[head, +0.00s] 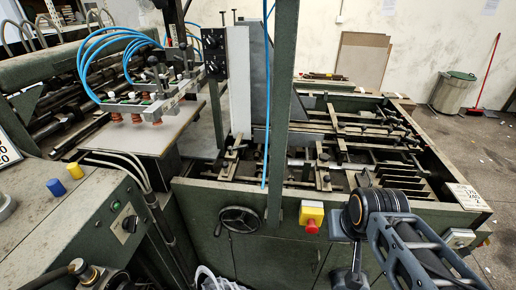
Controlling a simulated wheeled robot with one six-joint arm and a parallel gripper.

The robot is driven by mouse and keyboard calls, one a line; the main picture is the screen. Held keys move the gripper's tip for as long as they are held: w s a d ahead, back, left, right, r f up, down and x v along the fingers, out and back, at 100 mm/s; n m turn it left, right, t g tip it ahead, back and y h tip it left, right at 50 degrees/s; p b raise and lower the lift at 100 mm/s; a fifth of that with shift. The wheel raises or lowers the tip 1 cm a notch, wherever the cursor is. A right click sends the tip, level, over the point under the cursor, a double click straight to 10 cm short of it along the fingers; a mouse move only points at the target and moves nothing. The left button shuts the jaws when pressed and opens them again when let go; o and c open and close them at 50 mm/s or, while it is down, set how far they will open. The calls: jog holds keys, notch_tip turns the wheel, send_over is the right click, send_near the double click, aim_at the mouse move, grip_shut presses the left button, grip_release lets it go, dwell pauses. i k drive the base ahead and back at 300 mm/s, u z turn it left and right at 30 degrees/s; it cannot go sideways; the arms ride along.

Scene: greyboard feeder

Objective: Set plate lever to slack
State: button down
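The green greyboard feeder fills the middle of the head view. I cannot tell for sure which part is the plate lever. A black rotary switch (130,223) sits on a light plate on the cabinet's front. No slack marking is readable. My arm is at the lower right, in front of the feeder's right part, far from the knobbed lever. My gripper's fingers do not show.
A handwheel (240,220) and a red button on a yellow box (312,216) are on the feeder's front. A green post (282,110) stands in the middle. Blue hoses hang above the suction head. A bin (453,92) and broom stand at the right wall, with open floor before them.

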aim_at(231, 149)
jog(key=z, duration=0.9)
jog(key=i, duration=0.35)
jog(key=u, duration=3.3)
